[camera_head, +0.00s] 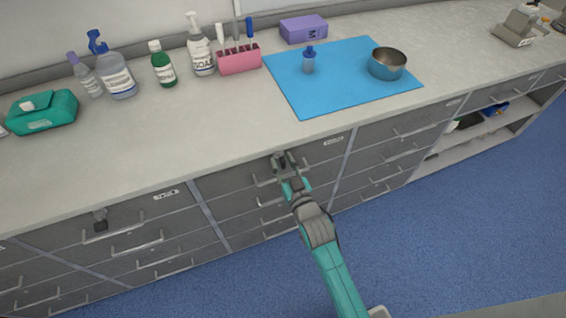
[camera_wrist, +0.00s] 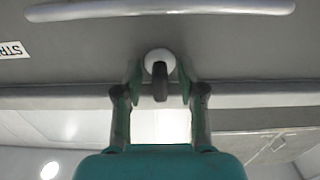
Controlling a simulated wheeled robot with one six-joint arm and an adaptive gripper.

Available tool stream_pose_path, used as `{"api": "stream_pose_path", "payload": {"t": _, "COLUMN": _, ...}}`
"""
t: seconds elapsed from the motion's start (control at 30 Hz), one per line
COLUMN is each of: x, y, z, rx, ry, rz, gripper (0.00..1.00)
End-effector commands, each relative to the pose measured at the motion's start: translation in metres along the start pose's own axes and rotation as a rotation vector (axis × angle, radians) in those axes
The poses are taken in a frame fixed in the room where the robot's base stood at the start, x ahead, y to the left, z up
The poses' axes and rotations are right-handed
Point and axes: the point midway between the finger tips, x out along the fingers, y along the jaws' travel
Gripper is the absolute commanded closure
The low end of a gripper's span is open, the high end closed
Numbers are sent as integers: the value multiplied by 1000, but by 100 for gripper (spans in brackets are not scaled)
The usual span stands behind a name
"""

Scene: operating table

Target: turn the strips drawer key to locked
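The strips drawer (camera_head: 240,184) is the top one in the middle column and looks closed. Its label, partly cut off and upside down, shows in the wrist view (camera_wrist: 12,50). The key is a dark bow (camera_wrist: 160,82) in a pale round lock (camera_wrist: 159,58), its long side upright in the wrist view. My gripper (camera_head: 285,157) is at the drawer front and hides the key in the head view. In the wrist view my gripper (camera_wrist: 161,92) is open, one finger on each side of the key, with a visible gap on both sides.
A bar handle (camera_wrist: 160,10) runs across the drawer close to the lock. Another dark key (camera_head: 100,221) is on a drawer to the left. The counter above holds bottles, a blue mat (camera_head: 340,95) and a steel bowl (camera_head: 387,64). The blue floor in front is clear.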

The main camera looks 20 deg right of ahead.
Motion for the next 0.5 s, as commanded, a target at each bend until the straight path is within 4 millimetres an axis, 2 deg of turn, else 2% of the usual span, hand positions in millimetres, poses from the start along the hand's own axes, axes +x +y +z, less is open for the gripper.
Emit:
{"api": "stream_pose_path", "payload": {"t": 0.23, "x": -12, "y": 0, "z": 0, "rx": 0, "ry": 0, "rz": 0, "gripper": 60}}
{"api": "stream_pose_path", "payload": {"t": 0.5, "x": -58, "y": 0, "z": 1, "rx": 0, "ry": -3, "rz": 0, "gripper": 60}}
